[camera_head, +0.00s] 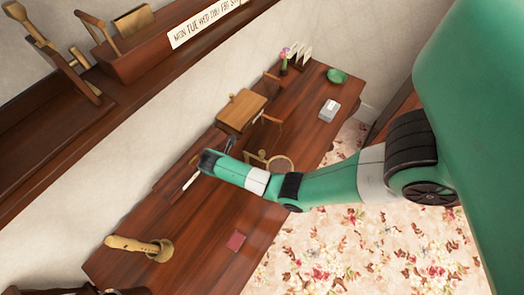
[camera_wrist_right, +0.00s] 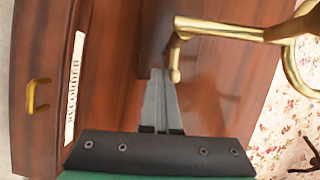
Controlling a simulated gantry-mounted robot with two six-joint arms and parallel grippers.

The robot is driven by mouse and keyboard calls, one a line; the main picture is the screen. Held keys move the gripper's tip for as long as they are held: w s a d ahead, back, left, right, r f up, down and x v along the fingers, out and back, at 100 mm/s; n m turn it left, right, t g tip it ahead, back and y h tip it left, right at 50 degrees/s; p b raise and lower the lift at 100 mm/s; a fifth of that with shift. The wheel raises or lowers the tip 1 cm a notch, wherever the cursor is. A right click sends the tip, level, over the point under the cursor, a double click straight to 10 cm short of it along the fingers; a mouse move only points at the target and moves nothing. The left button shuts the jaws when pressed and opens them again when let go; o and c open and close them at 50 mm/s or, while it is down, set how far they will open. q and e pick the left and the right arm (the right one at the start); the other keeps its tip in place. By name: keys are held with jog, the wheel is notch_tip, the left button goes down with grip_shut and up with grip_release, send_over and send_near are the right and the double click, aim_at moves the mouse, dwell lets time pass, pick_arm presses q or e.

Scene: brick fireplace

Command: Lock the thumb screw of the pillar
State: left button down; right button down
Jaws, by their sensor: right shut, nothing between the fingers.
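A brass pillar assembly with a ring (camera_head: 278,163) stands on the wooden desk (camera_head: 200,222), just beyond my right forearm in the head view. In the right wrist view, its brass arm (camera_wrist_right: 232,30) runs across the top right and bends down to a rounded brass end (camera_wrist_right: 176,72). I cannot tell whether that end is the thumb screw. My right gripper (camera_wrist_right: 161,72) is shut and empty, its fingertips just left of the brass end, with no clear contact. My left gripper is not in view.
A wooden box (camera_head: 241,110), a grey box (camera_head: 329,110) and a green dish (camera_head: 337,75) are farther along the desk. A labelled drawer with a brass handle (camera_wrist_right: 36,96) is at left in the wrist view.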

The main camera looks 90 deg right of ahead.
jog(key=shift+s+a+p, duration=0.25)
jog(key=shift+s+p, duration=0.4)
jog(key=shift+s, duration=0.05)
jog(key=shift+s+a+p, duration=0.25)
jog(key=shift+s+p, duration=0.35)
jog(key=shift+s, duration=0.05)
jog(key=shift+r, duration=0.15)
jog(key=shift+w+d+r+p, duration=0.1)
jog(key=shift+w+r+p, duration=0.1)
jog(key=shift+r+p, duration=0.45)
jog(key=shift+w+d+r+p, duration=0.1)
jog(key=shift+w+r+p, duration=0.1)
jog(key=shift+r+p, duration=0.4)
jog(key=shift+a, duration=0.1)
jog(key=shift+s+a+p, duration=0.2)
jog(key=shift+s+p, duration=0.4)
jog(key=shift+p, duration=0.05)
